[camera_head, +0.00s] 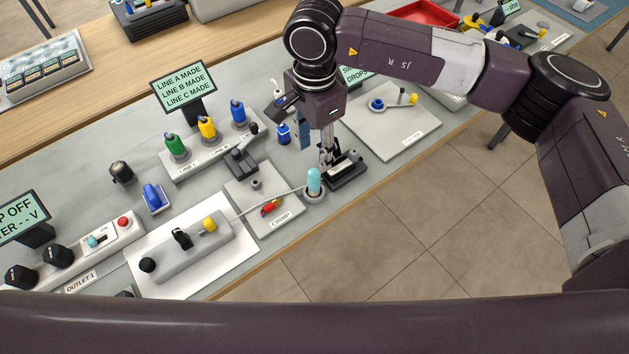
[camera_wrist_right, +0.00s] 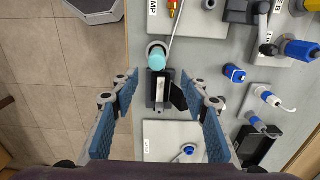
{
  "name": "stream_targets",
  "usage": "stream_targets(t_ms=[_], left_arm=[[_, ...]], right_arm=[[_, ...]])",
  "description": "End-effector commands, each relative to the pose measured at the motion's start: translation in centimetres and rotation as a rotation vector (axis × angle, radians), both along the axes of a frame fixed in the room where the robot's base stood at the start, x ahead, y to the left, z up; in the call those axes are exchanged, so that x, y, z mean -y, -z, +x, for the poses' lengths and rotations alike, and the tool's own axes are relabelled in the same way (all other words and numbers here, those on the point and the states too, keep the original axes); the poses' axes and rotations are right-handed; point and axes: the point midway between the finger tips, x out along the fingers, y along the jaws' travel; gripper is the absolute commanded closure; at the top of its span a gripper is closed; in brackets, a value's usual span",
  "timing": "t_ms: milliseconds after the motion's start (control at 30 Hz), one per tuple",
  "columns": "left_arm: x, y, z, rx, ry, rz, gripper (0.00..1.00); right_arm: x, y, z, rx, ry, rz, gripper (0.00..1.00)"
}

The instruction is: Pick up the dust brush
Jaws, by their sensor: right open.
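My right gripper (camera_head: 326,158) points down over the front edge of the bench, beside a small black holder (camera_head: 346,180) with a pale bar on it. In the right wrist view, the open, empty fingers (camera_wrist_right: 160,84) stand on either side of this holder (camera_wrist_right: 151,100). The pale bar (camera_wrist_right: 162,90) lies between them; it may be the dust brush, but I cannot tell for sure. A cyan-capped cylinder (camera_head: 313,181) stands upright just left of the holder; it also shows in the right wrist view (camera_wrist_right: 157,62). My left gripper is not in view.
A plate with a lever and coloured clamp (camera_head: 268,217) lies left of the holder. A pale plate with a blue knob (camera_head: 400,125) lies right.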

Motion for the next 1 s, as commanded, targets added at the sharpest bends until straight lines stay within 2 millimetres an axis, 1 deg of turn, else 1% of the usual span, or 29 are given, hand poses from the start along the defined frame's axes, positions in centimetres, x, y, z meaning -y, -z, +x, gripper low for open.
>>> stream_targets(t_ms=[67, 233, 333, 467, 500, 600, 700, 867, 967, 1000], left_arm=[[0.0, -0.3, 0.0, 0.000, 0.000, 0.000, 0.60], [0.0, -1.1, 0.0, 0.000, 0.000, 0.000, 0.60], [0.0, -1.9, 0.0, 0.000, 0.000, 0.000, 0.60], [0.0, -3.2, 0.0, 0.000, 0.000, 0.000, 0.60], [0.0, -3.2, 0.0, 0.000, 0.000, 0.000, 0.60], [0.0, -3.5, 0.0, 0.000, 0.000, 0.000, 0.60], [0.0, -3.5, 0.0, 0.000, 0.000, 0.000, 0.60], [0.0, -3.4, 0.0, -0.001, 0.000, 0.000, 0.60], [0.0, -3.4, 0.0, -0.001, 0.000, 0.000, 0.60], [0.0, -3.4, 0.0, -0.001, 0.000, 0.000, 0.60]], right_arm=[[0.3, 0.6, 0.1, 0.001, 0.000, -0.012, 0.58], [0.2, 2.4, -0.1, -0.001, -0.001, -0.009, 0.58], [0.1, 3.4, -0.4, -0.003, -0.001, -0.007, 0.58], [0.0, 5.2, -0.9, -0.004, 0.000, -0.007, 0.58], [0.0, 6.0, -0.8, -0.003, 0.001, -0.006, 0.58], [0.0, 7.1, -0.7, -0.001, 0.000, -0.005, 0.58], [0.0, 7.6, -0.7, 0.000, -0.001, -0.004, 0.58], [0.0, 7.6, -0.7, 0.001, -0.001, -0.003, 0.58], [0.0, 7.6, -0.7, 0.001, -0.001, -0.003, 0.67], [0.0, 7.6, -0.7, 0.001, -0.001, -0.003, 0.72]])
